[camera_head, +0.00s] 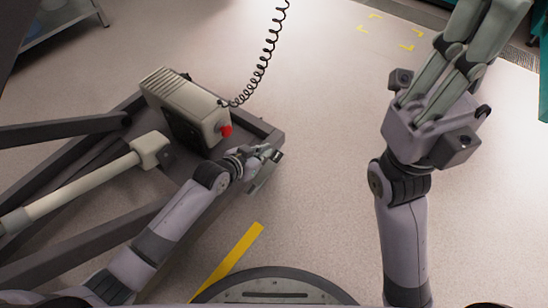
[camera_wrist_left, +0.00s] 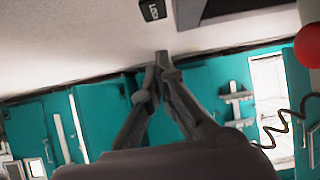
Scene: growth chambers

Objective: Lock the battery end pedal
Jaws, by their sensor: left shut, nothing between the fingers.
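The beige battery unit (camera_head: 188,105) with a red knob (camera_head: 225,130) sits on the end of a dark metal frame. A grey metal plate, which looks like the end pedal (camera_head: 262,178), shows at the frame's near corner, partly hidden by my gripper. My left gripper (camera_head: 272,154) is shut and empty beside this plate; I cannot tell if they touch.
A coiled black cable (camera_head: 268,55) hangs down to the battery unit. A pale bar (camera_head: 85,190) and dark beams (camera_head: 60,130) lie at the left. A yellow floor strip (camera_head: 235,255) is near my base. The floor between the frame and my right arm is clear.

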